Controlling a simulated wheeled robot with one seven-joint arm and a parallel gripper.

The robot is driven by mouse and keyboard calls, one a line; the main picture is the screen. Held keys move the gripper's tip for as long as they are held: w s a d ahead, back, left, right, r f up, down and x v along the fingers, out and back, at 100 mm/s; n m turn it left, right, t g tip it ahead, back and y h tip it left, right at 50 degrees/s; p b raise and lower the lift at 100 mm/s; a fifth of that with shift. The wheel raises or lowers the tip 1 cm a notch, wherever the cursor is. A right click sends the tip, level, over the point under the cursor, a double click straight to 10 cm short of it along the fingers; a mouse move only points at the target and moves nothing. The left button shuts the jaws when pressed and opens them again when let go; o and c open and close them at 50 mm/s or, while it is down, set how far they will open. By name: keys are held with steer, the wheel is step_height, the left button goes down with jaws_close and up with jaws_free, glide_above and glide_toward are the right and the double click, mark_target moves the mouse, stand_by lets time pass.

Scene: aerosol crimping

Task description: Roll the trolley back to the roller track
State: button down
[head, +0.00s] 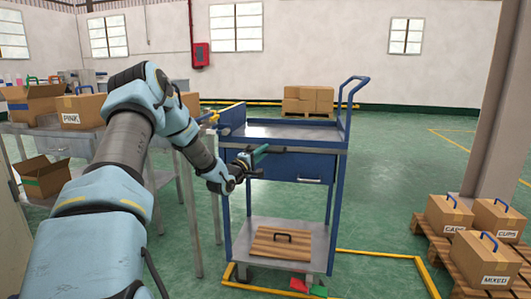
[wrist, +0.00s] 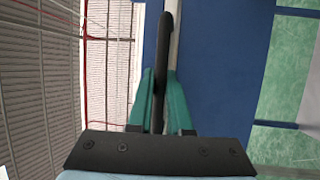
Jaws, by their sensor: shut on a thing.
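The trolley (head: 275,165) is blue with a grey top, a drawer, a lower shelf and a raised push bar (head: 347,105) at its right end. It stands upright on the floor in the middle of the head view. My gripper (head: 260,154) is at the trolley's front, left of the drawer handle (head: 308,180). In the wrist view my gripper (wrist: 158,78) has its green fingers shut on a dark bar (wrist: 166,45) in front of a blue panel. I cannot pick out the roller track for certain.
A brown wooden board (head: 283,243) with a black handle lies on the lower shelf. A metal bench (head: 160,178) with cartons stands close on the left. A pallet (head: 462,262) with labelled cartons is at right. Yellow lines (head: 380,254) mark the floor, and green floor behind right is clear.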

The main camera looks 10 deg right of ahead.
steer(key=shift+w+a, duration=0.15)
steer(key=shift+a, duration=0.1)
steer(key=c, duration=0.8)
jaws_free()
steer(key=shift+c, duration=0.2)
steer(key=v, duration=1.1)
steer(key=shift+d, duration=0.1)
